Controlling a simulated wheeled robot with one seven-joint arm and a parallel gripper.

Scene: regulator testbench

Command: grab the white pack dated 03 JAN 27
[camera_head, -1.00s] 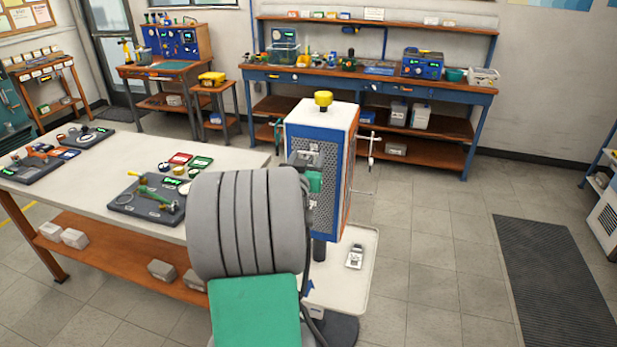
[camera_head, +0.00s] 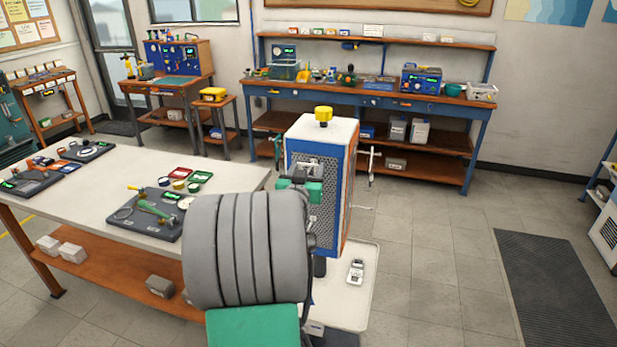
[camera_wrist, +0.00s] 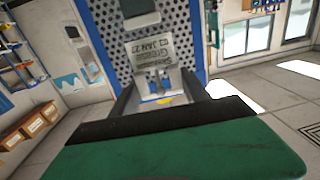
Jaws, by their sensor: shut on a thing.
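The white pack (camera_wrist: 148,49) has grey print that reads 03 JAN 27, upside down in the wrist view. It is in front of the perforated panel of a blue-framed stand (camera_head: 318,160), and I cannot tell whether it still hangs there. My gripper (camera_wrist: 161,84) is shut on the pack's near end, with its dark fingers on either side. In the head view my gripper (camera_head: 300,182) is at the panel, partly hidden by my arm.
A white tray (camera_head: 352,318) at the stand's foot holds a small grey device (camera_head: 355,271). A white-topped table (camera_head: 85,192) with tool boards is at left. A long workbench (camera_head: 375,92) stands behind. The floor at right is open, with a dark mat (camera_head: 556,285).

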